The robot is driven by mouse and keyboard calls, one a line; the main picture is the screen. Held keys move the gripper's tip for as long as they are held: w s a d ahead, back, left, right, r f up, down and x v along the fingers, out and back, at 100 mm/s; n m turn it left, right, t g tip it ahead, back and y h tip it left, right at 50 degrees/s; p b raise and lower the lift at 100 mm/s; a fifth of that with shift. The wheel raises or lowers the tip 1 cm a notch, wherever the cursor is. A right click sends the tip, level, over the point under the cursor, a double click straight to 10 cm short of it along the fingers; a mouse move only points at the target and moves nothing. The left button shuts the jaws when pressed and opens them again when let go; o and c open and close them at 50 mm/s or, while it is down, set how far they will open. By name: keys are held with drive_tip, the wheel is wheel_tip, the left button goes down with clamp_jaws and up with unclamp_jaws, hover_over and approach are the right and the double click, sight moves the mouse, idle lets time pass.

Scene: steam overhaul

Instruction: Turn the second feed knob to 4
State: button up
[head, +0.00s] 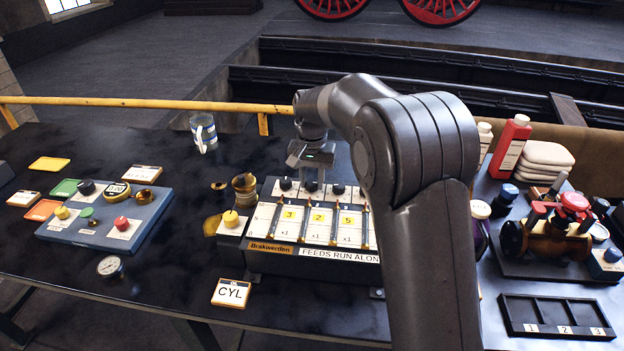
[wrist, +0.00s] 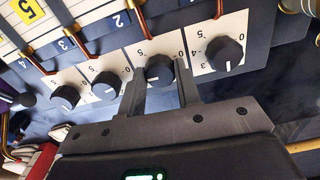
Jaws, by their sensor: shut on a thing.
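The feed panel (head: 335,250) stands on the dark table, with a row of black knobs along its back edge. The second feed knob from the left (head: 312,187) is under my gripper (head: 311,175). In the wrist view the row appears reversed, and this knob (wrist: 159,69) sits between the two fingers of my gripper (wrist: 161,88), which is shut on it. A white pointer line shows on the knob's lower part. A 0 and a 5 show on its scale; the other figures are hidden or too small to read.
The first knob (wrist: 224,53) is close to the right in the wrist view, and the third (wrist: 107,86) close to the left. Copper pipes (wrist: 139,18) rise near the knobs.

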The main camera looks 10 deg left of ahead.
sight(312, 182)
drive_tip(key=o, duration=1)
drive_tip(key=shift+c, duration=0.2)
wheel_tip(312, 182, up, 11)
drive_tip(key=shift+f, duration=0.1)
